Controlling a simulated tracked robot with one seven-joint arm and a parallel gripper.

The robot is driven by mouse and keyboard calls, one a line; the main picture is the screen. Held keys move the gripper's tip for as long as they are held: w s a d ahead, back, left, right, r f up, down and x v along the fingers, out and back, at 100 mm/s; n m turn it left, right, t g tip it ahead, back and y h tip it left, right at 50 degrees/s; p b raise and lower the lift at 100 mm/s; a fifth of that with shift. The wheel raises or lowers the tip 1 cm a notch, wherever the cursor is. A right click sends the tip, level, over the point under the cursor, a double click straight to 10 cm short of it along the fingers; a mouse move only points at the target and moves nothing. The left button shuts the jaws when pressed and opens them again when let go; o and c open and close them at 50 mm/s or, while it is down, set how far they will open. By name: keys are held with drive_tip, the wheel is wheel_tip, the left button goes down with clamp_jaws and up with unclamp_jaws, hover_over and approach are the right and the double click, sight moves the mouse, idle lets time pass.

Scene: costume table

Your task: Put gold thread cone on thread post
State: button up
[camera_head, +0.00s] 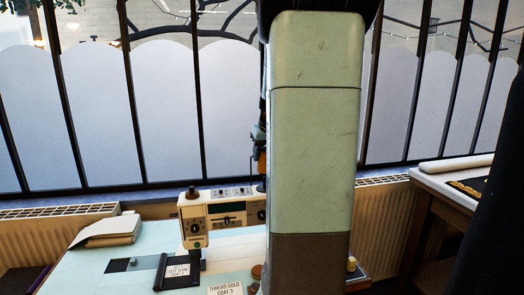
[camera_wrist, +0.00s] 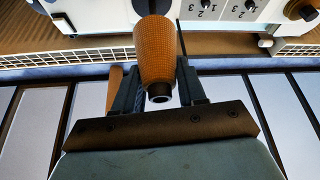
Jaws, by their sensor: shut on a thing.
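The gold thread cone (camera_wrist: 156,48) is an orange-gold wound cone with a dark round end, between the two fingers of my gripper (camera_wrist: 157,80) in the wrist view. My gripper is shut on it. In the head view a small orange part of the cone (camera_head: 261,161) shows beside my arm, above the sewing machine, below my gripper (camera_head: 258,137). My arm hides most of it. A thin dark rod (camera_wrist: 179,38) shows just right of the cone in the wrist view. I cannot tell if it is the thread post, nor whether it touches the cone.
A cream sewing machine (camera_head: 222,214) stands on the pale table (camera_head: 105,270). Folded cloth (camera_head: 108,231) lies at the back left. Labels lie at the front, one reading thread gold coat (camera_head: 225,290). A second table (camera_head: 455,188) stands at right. Windows and radiators line the back.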

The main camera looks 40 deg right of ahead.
drive_tip(key=shift+s+f, duration=0.15)
drive_tip(key=shift+f, duration=2.7)
drive_tip(key=o, duration=1.2)
drive_tip(key=shift+c, duration=0.2)
drive_tip(key=v, duration=1.3)
drive_tip(key=shift+r, duration=0.3)
drive_tip(key=shift+s+a, duration=0.1)
drive_tip(key=shift+a, duration=0.05)
